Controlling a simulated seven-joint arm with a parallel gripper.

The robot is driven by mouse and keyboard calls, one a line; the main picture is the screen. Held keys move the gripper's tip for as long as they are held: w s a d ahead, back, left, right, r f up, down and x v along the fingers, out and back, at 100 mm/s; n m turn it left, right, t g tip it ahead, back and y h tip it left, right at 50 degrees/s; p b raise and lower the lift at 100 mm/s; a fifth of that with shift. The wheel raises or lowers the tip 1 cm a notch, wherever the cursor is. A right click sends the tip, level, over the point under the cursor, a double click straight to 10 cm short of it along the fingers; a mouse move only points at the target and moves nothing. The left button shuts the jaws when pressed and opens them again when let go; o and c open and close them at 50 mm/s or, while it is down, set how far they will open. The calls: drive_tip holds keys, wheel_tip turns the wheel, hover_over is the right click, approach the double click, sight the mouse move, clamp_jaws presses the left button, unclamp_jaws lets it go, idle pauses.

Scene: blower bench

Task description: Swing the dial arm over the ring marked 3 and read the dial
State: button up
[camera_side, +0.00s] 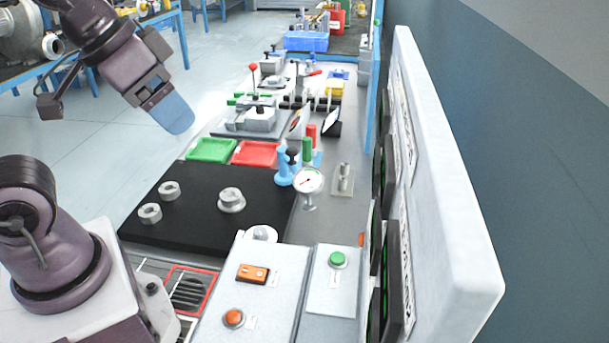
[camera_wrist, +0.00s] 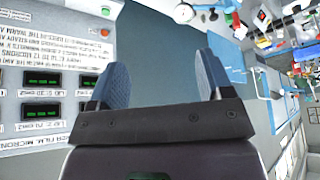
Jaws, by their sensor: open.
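The dial (camera_side: 308,181) has a round white face and stands upright at the right edge of the black mat (camera_side: 195,232). Its reading is too small to make out, and I cannot tell which way its arm points. Three grey metal rings lie on the mat: one at the back left (camera_side: 169,190), one at the front left (camera_side: 150,213), and a wider flanged one (camera_side: 231,200) nearest the dial. I cannot read any number on them. My gripper (camera_side: 178,117) is raised to the left of the mat, clear of dial and rings. Its blue fingers stand apart and empty in the wrist view (camera_wrist: 162,65).
Green (camera_side: 212,149) and red (camera_side: 255,153) trays sit behind the mat. Blue, black, green and red upright parts crowd behind the dial. A button box (camera_side: 250,297) stands in front. A tall white panel (camera_side: 440,190) with displays (camera_wrist: 42,83) bounds the right.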

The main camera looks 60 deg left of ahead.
drive_tip(key=shift+c, duration=0.4)
drive_tip(key=shift+a+f, duration=0.1)
drive_tip(key=shift+c, duration=1)
drive_tip(key=m+g, duration=0.2)
drive_tip(key=g, duration=0.4)
approach(292, 149)
wheel_tip(292, 149, down, 9)
drive_tip(key=shift+s+r, duration=0.1)
drive_tip(key=shift+s, duration=0.05)
